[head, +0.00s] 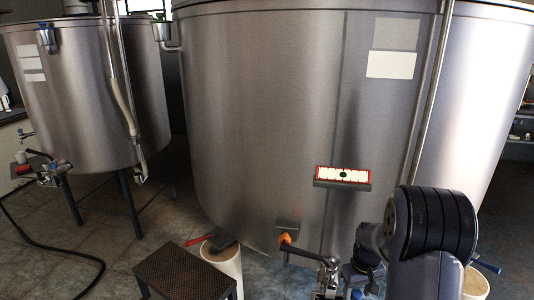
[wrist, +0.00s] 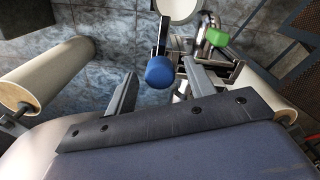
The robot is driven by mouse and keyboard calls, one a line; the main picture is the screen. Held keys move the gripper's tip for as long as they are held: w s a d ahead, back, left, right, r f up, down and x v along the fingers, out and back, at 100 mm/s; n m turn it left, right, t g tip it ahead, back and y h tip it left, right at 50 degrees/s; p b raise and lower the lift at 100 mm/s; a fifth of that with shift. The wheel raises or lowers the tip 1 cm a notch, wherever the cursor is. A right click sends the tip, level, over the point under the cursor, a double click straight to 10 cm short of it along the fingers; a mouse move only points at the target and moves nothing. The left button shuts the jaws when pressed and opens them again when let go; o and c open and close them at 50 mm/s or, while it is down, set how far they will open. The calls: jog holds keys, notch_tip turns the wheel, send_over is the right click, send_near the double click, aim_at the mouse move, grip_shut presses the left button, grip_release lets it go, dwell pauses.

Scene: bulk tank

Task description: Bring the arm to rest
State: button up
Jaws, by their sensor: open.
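My gripper (wrist: 160,72) shows in the wrist view with its two grey fingers apart, open, and nothing clasped between them. A blue knob (wrist: 160,72) on a dark lever appears in the gap between the fingertips; whether a finger touches it I cannot tell. In the head view my arm stands at the lower right, in front of the large steel tank (head: 270,110). My gripper cannot be made out there.
Valve fittings (head: 328,270) sit low at the large tank. A green-handled part (wrist: 217,37) lies beyond my fingers. A pale cylinder (wrist: 40,75) is at left. A dark step (head: 187,272), a second tank (head: 90,90) and a black hose (head: 60,240) stand or lie left.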

jog(key=m+p, duration=0.1)
jog(key=m, duration=0.6)
jog(key=m+p, duration=0.1)
jog(key=m, duration=0.6)
jog(key=shift+r, duration=0.85)
